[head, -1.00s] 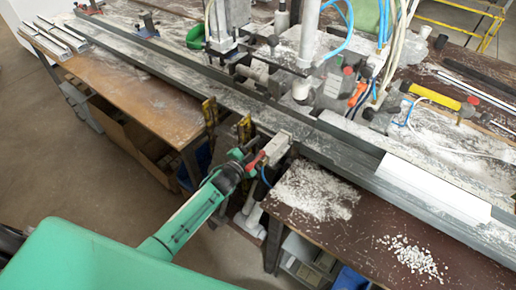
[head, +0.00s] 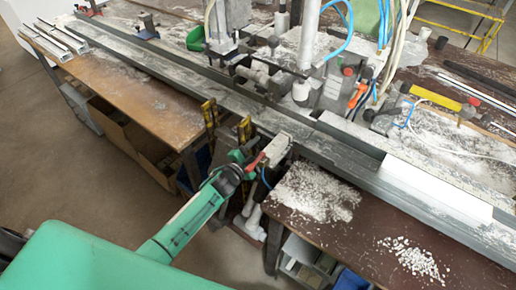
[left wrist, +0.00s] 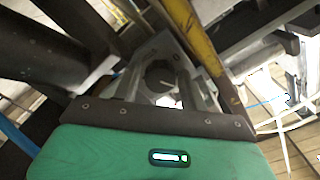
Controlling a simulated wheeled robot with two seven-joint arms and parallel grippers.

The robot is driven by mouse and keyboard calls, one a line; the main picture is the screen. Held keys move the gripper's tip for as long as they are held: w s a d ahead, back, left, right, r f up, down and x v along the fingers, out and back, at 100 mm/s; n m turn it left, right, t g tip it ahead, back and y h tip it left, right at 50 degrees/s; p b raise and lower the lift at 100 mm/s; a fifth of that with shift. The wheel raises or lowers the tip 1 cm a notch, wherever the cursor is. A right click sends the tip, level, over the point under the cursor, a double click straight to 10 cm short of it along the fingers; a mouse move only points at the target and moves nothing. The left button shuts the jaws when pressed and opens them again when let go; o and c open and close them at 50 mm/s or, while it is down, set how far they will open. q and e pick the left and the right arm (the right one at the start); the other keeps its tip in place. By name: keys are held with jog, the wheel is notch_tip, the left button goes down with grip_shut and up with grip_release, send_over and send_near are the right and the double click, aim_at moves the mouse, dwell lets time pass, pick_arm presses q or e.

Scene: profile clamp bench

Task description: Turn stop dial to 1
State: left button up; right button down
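My left gripper (head: 240,168) is at the front edge of the bench, beside a pale block (head: 270,152) with a red lever (head: 255,161). In the left wrist view, a round dark dial (left wrist: 160,78) with a thin light mark lies between the two grey fingers of the left gripper (left wrist: 160,92). The fingers stand apart, with some space showing on either side of the dial. The head view does not show the dial clearly, and its numbers are too small to read. My right gripper is not in view.
A long grey rail (head: 340,145) runs along the bench, with a white profile (head: 435,188) on its right part. Yellow-and-black clamps (head: 245,130) stand close to my left gripper. White chips (head: 312,190) cover the brown bench top at the right. Machine heads and hoses stand behind.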

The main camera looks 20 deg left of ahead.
pick_arm(q)
jog(key=b+v, duration=0.2)
jog(key=v, duration=1.1)
jog(key=shift+s, duration=0.4)
jog(key=shift+a, duration=0.15)
jog(key=s+a+f+n+g+y, duration=0.2)
jog(key=s+f, duration=0.2)
jog(key=f, duration=0.7)
jog(key=s+a+f+n+g+y, duration=0.1)
jog(key=s+f+n+g, duration=0.3)
jog(key=f, duration=0.6)
jog(key=s+a+f+n+g+y, duration=0.15)
jog(key=s+f, duration=0.35)
jog(key=f, duration=0.6)
jog(key=s+f+n+g, duration=0.1)
jog(key=s+f+g, duration=0.1)
jog(key=s+f, duration=0.4)
jog(key=s+d+f+n+g+y, duration=0.1)
jog(key=s+f+g, duration=0.2)
jog(key=s, duration=1.3)
jog(key=s+f+n+g, duration=0.2)
jog(key=s+f+g, duration=0.1)
jog(key=s+f, duration=0.7)
jog(key=shift+s+d+y, duration=0.35)
jog(key=shift+s+d, duration=0.05)
jog(key=shift+s, duration=0.1)
